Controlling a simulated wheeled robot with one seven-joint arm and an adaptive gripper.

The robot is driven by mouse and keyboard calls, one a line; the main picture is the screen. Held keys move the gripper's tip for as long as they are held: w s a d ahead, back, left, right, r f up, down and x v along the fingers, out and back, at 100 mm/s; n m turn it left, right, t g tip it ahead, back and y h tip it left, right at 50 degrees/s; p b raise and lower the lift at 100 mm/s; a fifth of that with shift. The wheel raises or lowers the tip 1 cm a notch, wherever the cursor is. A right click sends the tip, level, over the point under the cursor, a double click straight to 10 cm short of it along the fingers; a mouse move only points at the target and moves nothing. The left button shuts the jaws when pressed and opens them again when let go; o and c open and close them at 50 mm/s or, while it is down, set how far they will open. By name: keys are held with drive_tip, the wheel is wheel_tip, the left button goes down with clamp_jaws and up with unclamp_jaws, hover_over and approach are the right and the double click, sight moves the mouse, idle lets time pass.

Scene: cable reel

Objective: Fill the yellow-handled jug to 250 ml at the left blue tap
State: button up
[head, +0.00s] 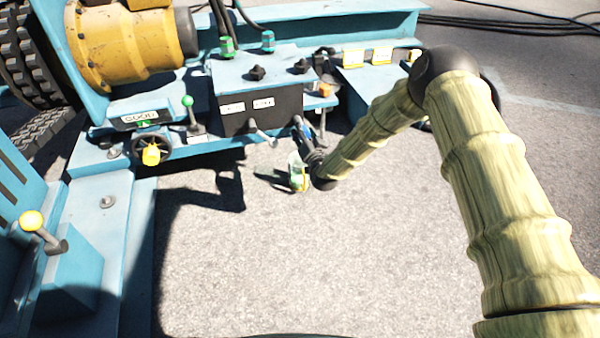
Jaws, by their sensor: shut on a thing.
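The jug (295,169) is a small, pale, see-through vessel with a yellow handle. It hangs above the asphalt just in front of the blue machine, about upright. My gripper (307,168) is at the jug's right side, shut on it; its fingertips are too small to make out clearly. A small blue part (306,130), which may be a blue tap, shows just above my gripper, below the right end of the dark front panel. I cannot tell whether the jug's mouth is under an outlet. The jug's level marks and any water in it are too small to read.
A dark control box (262,108) with labels and a grey lever stands behind the jug. A green-knobbed lever (188,103) and a yellow knob (151,154) stick out to the left. Open asphalt (300,260) lies in front.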

drive_tip(key=n, duration=0.1)
drive_tip(key=n+p, duration=0.1)
drive_tip(key=n, duration=0.2)
drive_tip(key=shift+a+r, duration=0.1)
drive_tip(key=shift+r, duration=0.15)
drive_tip(key=shift+f+n+p, duration=0.15)
drive_tip(key=shift+n+p, duration=0.25)
drive_tip(key=shift+n, duration=0.7)
drive_tip(key=m, duration=0.5)
drive_tip(key=shift+d+m, duration=0.2)
drive_tip(key=shift+m, duration=0.2)
drive_tip(key=m, duration=0.4)
drive_tip(key=shift+f+m, duration=0.1)
drive_tip(key=shift+m, duration=0.3)
drive_tip(key=o, duration=0.7)
drive_tip(key=shift+a, duration=0.1)
drive_tip(key=o, duration=1.1)
drive_tip(key=shift+o, duration=0.2)
